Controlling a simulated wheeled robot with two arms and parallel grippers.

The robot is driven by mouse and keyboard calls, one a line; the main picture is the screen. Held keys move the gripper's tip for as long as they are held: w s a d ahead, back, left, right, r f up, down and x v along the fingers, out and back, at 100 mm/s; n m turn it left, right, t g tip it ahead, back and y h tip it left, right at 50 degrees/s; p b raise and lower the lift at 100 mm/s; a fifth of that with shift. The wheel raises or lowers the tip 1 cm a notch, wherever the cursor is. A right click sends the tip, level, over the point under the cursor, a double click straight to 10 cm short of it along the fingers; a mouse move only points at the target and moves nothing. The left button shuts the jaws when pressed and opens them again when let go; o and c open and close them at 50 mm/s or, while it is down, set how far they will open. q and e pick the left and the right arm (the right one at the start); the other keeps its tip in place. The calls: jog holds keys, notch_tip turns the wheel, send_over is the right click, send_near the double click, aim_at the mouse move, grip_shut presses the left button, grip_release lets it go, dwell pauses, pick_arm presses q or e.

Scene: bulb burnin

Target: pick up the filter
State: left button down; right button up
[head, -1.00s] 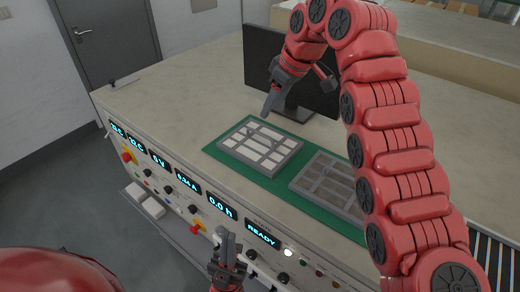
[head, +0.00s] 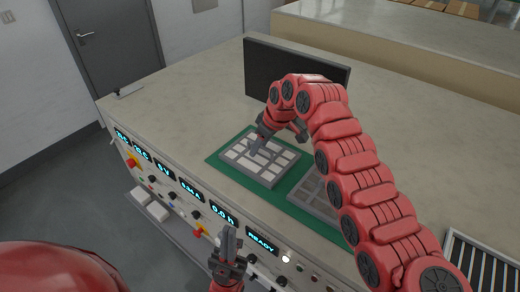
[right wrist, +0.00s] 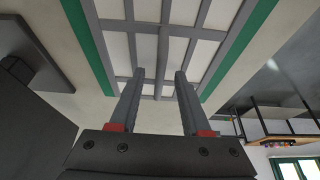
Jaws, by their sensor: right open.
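The filter with pale panels in a grey grid frame (head: 262,165) lies flat on the green mat (head: 285,190). A second grid-framed filter with darker panels (head: 313,192) lies to its right, partly hidden by my right arm. My right gripper (head: 254,150) points down over the pale filter in the head view. In the right wrist view, my right gripper (right wrist: 160,82) is open, and a grey bar of the pale filter (right wrist: 163,45) shows between its fingers. I cannot tell whether it touches. My left gripper (head: 229,235) is low in front of the console, fingers up.
A dark monitor (head: 290,72) stands behind the mat. The console front (head: 190,205) carries displays, knobs and a lit button. A roller conveyor (head: 480,262) is at the lower right.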

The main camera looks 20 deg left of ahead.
jog(key=shift+f, duration=0.15)
grip_shut()
dwell(1.3)
